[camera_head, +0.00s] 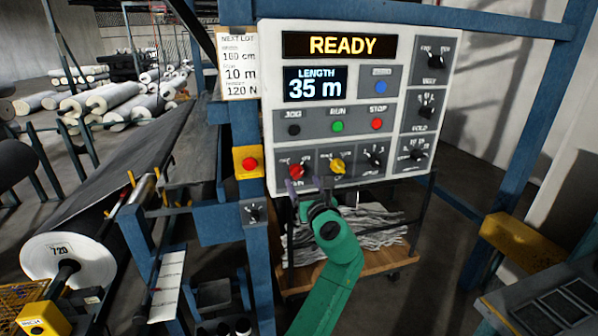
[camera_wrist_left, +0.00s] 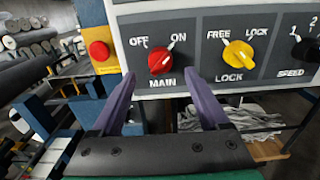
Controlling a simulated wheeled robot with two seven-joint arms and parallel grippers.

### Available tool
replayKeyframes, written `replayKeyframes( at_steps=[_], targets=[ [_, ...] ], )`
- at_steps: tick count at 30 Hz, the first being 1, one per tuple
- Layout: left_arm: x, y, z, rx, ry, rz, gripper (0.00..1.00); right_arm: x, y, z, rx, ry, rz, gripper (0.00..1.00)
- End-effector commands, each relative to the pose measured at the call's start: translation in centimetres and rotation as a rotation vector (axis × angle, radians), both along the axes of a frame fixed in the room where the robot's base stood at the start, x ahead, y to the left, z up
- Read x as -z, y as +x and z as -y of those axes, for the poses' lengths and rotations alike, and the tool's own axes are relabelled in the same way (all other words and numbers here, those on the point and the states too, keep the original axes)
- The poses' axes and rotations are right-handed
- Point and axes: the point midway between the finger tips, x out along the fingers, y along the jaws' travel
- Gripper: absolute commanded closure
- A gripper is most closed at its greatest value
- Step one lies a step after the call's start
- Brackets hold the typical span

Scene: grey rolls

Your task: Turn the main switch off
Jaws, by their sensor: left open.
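The main switch is a red knob (camera_head: 296,171) at the lower left of the white control panel (camera_head: 268,100). In the left wrist view the red knob (camera_wrist_left: 161,62) sits above the word MAIN, with OFF at its upper left and ON at its upper right. Its pale mark appears to slant up to the right, towards ON. My left gripper (camera_head: 308,188) is open and empty, just below and in front of the knob. In the left wrist view the purple fingers of the left gripper (camera_wrist_left: 160,82) stand apart below the knob, on either side of it. My right gripper is not in view.
A yellow LOCK knob (camera_wrist_left: 238,54) is right of the main switch. A red button on a yellow box (camera_head: 249,162) is to its left. Green RUN (camera_head: 337,126) and red STOP (camera_head: 376,124) buttons sit above. The display (camera_head: 341,46) reads READY. Blue frame posts (camera_head: 262,270) stand nearby.

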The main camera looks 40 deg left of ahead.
Motion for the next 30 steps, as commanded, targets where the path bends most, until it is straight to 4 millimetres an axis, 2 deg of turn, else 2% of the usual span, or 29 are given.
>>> replayKeyframes(
  at_steps=[3,7,16,22,30],
  targets=[
    [-0.3,1.6,-2.3,0.0,0.001,-0.001,0.22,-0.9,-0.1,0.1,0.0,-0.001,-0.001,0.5],
    [-0.1,2.7,-3.8,0.001,0.0,0.0,0.22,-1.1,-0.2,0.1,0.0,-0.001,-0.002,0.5],
    [0.1,3.0,-4.2,0.003,-0.001,0.0,0.22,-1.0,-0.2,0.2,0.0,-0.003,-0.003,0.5],
    [0.1,2.9,-4.1,0.002,-0.001,0.0,0.98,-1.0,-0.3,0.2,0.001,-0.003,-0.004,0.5],
    [0.2,2.9,-4.1,0.002,-0.011,0.012,1.0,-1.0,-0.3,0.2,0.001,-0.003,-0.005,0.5]
  ],
)
